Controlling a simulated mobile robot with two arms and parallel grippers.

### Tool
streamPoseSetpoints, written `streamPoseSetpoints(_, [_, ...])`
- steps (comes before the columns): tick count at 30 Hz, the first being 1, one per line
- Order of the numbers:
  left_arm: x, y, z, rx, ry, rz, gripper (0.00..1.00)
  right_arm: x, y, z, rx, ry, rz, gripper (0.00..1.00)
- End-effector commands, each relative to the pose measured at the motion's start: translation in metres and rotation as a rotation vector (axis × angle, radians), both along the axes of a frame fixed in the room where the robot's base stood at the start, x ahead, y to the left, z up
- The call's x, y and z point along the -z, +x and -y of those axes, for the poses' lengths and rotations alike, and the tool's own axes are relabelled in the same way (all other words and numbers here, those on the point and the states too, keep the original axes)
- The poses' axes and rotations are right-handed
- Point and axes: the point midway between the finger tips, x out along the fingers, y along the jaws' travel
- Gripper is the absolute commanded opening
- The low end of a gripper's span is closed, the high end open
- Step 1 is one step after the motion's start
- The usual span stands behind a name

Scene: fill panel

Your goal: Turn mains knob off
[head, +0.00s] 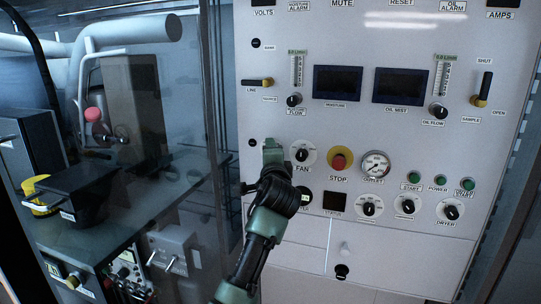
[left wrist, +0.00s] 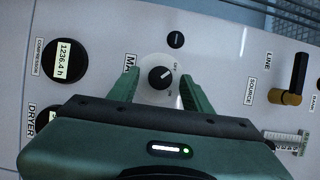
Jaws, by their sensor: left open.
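The mains knob (left wrist: 161,78) is a small black knob with a white pointer on a round white plate in the left wrist view. Its pointer is turned toward the "OFF" lettering at its upper right; the label beside it is partly hidden and reads "MA". My left gripper (left wrist: 160,72) is open, with one green finger on each side of the knob. I cannot tell whether the fingers touch it. In the head view my left gripper (head: 273,150) is at the panel, left of the fan knob (head: 303,155), and hides the mains knob. My right gripper is not in view.
The light panel (head: 300,255) carries a red stop button (head: 339,161), an outlet gauge (head: 376,165), green buttons (head: 414,177) and several knobs. A line source lever (head: 258,82) is above my gripper. A glass pane and machinery stand at left.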

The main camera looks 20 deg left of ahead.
Motion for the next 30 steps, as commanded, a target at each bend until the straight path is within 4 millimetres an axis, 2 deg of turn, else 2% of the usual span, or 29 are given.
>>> streamPoseSetpoints(5, [0.003, -0.012, 0.006, 0.001, 0.000, 0.002, 0.49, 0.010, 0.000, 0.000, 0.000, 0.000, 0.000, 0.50])
streamPoseSetpoints(16, [0.003, -0.063, 0.028, 0.003, 0.000, 0.001, 0.49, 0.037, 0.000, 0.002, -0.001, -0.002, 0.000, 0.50])
streamPoseSetpoints(21, [0.001, -0.070, 0.030, 0.003, 0.001, 0.000, 0.49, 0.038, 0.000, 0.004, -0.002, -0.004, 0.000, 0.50])
streamPoseSetpoints(28, [0.001, -0.070, 0.031, 0.003, 0.001, -0.001, 0.49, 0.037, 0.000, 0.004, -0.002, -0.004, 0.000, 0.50])
streamPoseSetpoints(30, [0.006, -0.068, 0.031, 0.005, -0.002, -0.007, 0.49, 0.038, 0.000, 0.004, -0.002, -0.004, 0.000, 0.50])
